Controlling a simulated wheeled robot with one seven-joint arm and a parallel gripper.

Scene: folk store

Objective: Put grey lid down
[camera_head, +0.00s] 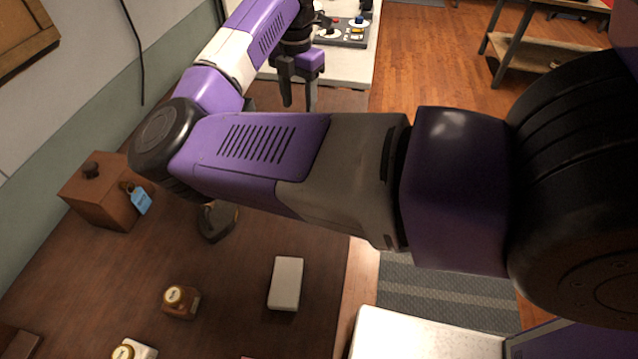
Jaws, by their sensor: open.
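My gripper (298,101) hangs with its fingers pointing down at the top centre of the head view, near the corner where the dark wooden counter (335,250) meets the white counter (366,70). The two fingers are apart, with nothing visible between them. I cannot clearly make out a grey lid. A grey panel with red, white and blue knob-like parts (345,38) lies on the white counter, just right of my gripper. My arm crosses the view and hides part of the dark counter.
On the dark counter are a brown box (98,200) with a blue tag, a dark tool-like object (218,222), a jar (180,301) and a white block (286,283). Wooden floor (430,50) lies open at the upper right, beside a low shelf (550,58).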

